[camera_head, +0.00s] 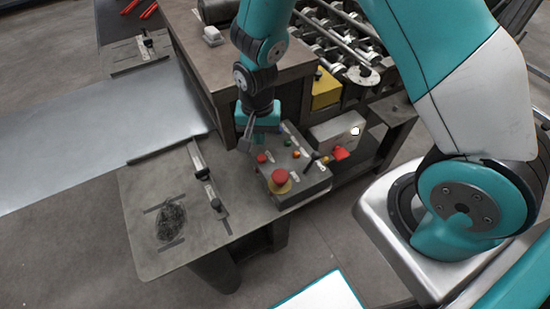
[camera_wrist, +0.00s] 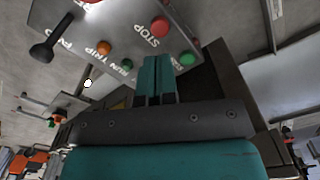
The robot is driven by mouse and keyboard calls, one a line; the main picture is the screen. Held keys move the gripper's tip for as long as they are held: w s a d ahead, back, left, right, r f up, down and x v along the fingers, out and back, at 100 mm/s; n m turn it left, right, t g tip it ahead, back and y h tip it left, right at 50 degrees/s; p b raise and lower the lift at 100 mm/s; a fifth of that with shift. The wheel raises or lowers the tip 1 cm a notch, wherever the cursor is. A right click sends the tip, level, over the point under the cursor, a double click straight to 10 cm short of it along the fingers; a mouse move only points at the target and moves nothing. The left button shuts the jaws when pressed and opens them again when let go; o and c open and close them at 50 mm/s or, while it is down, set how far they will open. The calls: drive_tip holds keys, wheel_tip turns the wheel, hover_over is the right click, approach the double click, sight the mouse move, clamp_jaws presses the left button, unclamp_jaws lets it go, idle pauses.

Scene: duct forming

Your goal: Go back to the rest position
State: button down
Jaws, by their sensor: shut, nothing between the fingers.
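My gripper (camera_head: 247,147) is shut and empty, just above the left back edge of the grey control box (camera_head: 312,182). In the wrist view the gripper's teal fingers (camera_wrist: 156,80) are together, close to the panel with its red STOP button (camera_wrist: 160,27) and green button (camera_wrist: 188,58). The box carries a large red mushroom button (camera_head: 279,177) on a yellow base, an orange button (camera_head: 295,155) and a black lever (camera_head: 313,158). Whether the gripper touches the box cannot be told.
A metal sheet (camera_head: 100,125) lies on the left, by a clamp bar (camera_head: 203,175) on the grey table (camera_head: 145,225). A roller machine (camera_head: 340,40) stands at the back. A grey box with a red switch (camera_head: 341,152) sits right of the control box. Floor is clear at the lower left.

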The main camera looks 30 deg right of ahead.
drive_tip(key=s+a+r+n+y+b, duration=0.2)
drive_tip(key=s+r+n+b, duration=0.3)
drive_tip(key=s+r, duration=0.3)
drive_tip(key=s+a+r+n+y+b, duration=0.2)
drive_tip(key=s+r+n+b, duration=0.3)
drive_tip(key=s, duration=0.5)
wheel_tip(320, 180, up, 3)
drive_tip(key=n, duration=0.3)
drive_tip(key=shift+s+a+f, duration=0.15)
drive_tip(key=shift+s+a, duration=0.15)
idle(0.6)
